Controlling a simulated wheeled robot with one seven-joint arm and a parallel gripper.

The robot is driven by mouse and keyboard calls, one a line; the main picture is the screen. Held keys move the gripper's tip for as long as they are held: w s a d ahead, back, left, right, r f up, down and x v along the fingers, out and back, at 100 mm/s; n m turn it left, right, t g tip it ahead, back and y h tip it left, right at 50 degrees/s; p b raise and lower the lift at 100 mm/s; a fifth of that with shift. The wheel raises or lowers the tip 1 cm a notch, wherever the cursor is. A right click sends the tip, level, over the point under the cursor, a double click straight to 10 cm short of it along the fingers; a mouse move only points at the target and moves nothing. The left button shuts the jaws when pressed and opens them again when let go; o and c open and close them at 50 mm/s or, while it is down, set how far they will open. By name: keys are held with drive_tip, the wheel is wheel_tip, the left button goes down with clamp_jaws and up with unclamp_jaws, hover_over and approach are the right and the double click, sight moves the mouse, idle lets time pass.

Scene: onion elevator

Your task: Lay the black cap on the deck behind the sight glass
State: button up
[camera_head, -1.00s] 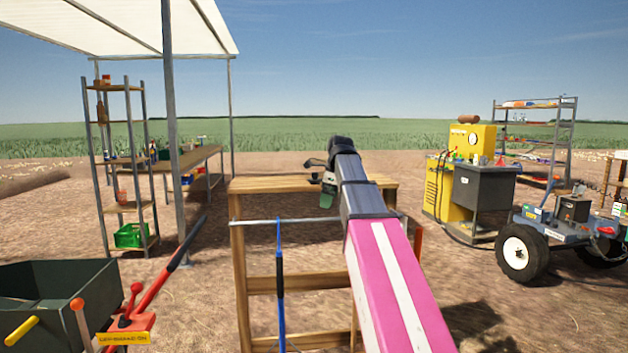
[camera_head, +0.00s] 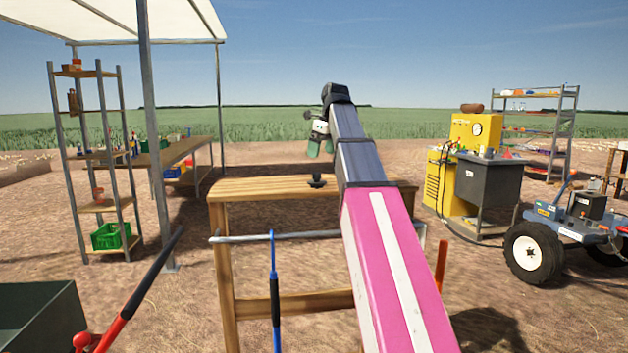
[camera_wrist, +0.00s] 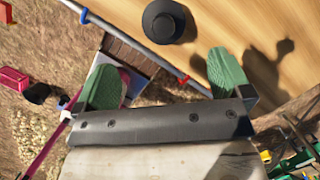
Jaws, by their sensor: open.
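The black cap (camera_head: 317,181) sits on the wooden bench top (camera_head: 262,187), near its back middle. In the wrist view the cap (camera_wrist: 163,22) shows from above as a dark round piece with a raised centre, ahead of the fingers and apart from them. My gripper (camera_head: 317,146) hangs above the bench, over the cap in the head view. In the wrist view its green fingers (camera_wrist: 165,78) are spread wide with nothing between them. I cannot pick out the sight glass or its deck for certain.
A metal rail (camera_head: 245,238) with a blue-handled tool runs along the bench's near side. A yellow machine with a gauge (camera_head: 477,130) and a grey box stand to the right, beside a wheeled cart (camera_head: 565,232). A shelf (camera_head: 100,150) stands left. The bench top around the cap is mostly bare.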

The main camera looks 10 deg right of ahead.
sight(317, 173)
drive_tip(key=x, duration=1)
drive_tip(key=shift+w+d+f, duration=0.1)
drive_tip(key=shift+w+f, duration=0.15)
drive_tip(key=shift+f, duration=0.15)
drive_tip(key=c, duration=1)
drive_tip(key=shift+r, duration=0.15)
